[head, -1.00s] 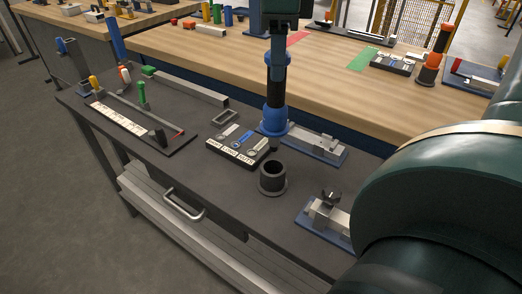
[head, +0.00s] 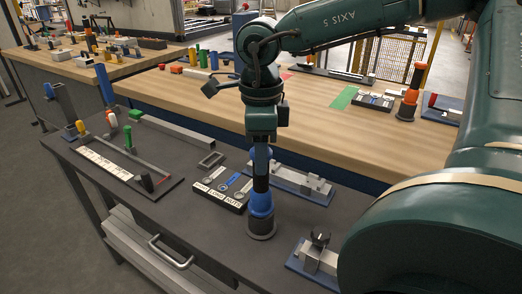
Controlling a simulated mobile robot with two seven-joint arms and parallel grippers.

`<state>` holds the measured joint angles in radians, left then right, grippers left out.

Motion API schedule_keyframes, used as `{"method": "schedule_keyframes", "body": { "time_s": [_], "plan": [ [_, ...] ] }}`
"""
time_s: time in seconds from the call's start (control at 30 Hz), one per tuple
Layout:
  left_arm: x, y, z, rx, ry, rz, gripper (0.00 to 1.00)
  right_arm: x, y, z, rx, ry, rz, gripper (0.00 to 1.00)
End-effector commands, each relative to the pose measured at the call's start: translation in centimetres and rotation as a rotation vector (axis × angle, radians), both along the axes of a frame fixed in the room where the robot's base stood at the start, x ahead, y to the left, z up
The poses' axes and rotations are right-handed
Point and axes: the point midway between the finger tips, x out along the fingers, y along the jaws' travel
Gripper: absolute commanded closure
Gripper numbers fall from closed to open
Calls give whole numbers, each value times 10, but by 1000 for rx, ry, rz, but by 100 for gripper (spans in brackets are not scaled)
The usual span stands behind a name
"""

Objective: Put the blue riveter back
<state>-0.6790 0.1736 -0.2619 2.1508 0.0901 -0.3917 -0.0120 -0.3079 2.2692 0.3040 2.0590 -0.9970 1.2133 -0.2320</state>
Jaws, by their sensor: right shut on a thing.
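The blue riveter (head: 261,204) stands upright in the head view, with a blue lower part and a dark upper shaft. Its lower end is in the dark round holder (head: 261,227) on the dark workbench; how deep it sits is hidden. My right gripper (head: 261,152) comes down from above and is shut on the top of the riveter. My left gripper is not in view.
A labelled tray with wrenches (head: 221,193) lies just left of the holder. A clamp fixture on a blue plate (head: 290,183) is behind, and another (head: 317,257) is at front right. An orange and black tool (head: 410,94) stands on the wooden bench.

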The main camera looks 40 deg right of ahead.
Motion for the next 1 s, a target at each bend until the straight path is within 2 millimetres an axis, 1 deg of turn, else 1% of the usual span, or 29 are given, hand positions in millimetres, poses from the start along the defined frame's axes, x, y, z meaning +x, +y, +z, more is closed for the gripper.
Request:
{"method": "schedule_keyframes", "body": {
  "time_s": [0.13,0.3,0.33,0.4,0.6,0.87,1.0],
  "plan": [
    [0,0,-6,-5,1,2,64,1,0,-5,0,-3,0,86],
    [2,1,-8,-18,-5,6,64,1,0,-10,0,-3,0,86],
    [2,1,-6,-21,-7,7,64,0,0,-10,0,0,0,62],
    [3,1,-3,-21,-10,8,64,0,0,-9,0,0,0,56],
    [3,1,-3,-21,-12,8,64,0,0,-9,0,0,0,41],
    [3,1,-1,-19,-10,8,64,0,0,-7,0,0,0,41],
    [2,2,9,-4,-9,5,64,0,0,5,-1,1,0,41]
  ]
}}
